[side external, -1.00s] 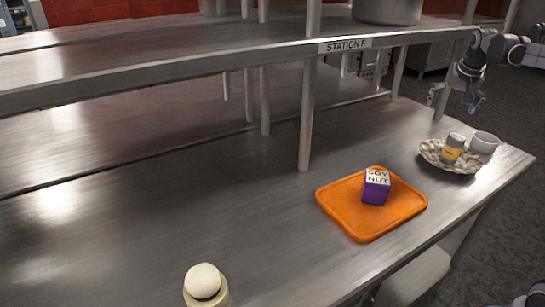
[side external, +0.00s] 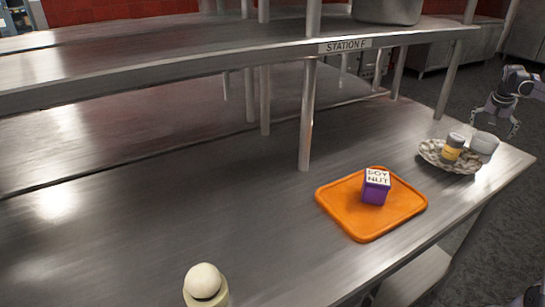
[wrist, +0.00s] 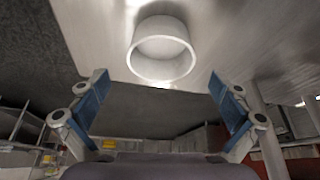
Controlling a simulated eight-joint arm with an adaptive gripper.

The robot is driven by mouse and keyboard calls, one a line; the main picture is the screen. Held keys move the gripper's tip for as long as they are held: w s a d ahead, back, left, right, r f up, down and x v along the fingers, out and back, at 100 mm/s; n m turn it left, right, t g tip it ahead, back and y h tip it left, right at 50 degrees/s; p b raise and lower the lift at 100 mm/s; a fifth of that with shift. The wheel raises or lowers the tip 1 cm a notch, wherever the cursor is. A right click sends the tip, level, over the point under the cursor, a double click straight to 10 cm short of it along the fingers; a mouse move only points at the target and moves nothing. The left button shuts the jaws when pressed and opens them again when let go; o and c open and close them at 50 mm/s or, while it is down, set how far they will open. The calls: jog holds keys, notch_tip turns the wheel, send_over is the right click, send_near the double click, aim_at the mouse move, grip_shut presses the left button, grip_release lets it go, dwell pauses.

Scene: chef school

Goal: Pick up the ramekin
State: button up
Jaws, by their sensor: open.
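The ramekin is a small white round cup (side external: 484,143) near the far right corner of the steel table, right beside the patterned plate in the side view. It also shows in the wrist view as a white ramekin (wrist: 160,50) at upper centre, its open rim facing the camera. My gripper (side external: 497,129) is just above the ramekin in the side view. In the wrist view, my gripper (wrist: 160,78) has its two blue fingers spread wide, one on each side of the ramekin in the picture. Nothing is between them in their grasp.
A patterned plate (side external: 431,155) holds a small yellow-and-grey can (side external: 453,146). An orange tray (side external: 345,207) bears a purple soy nut box (side external: 376,187). A pale round-topped object (side external: 205,283) stands at the front. A steel shelf (side external: 230,67) on posts overhangs the table; the table's left is bare.

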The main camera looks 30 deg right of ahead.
aim_at(486, 139)
jog(key=shift+x, duration=2.85)
jog(key=shift+w+d+r, duration=0.1)
jog(key=c, duration=1.3)
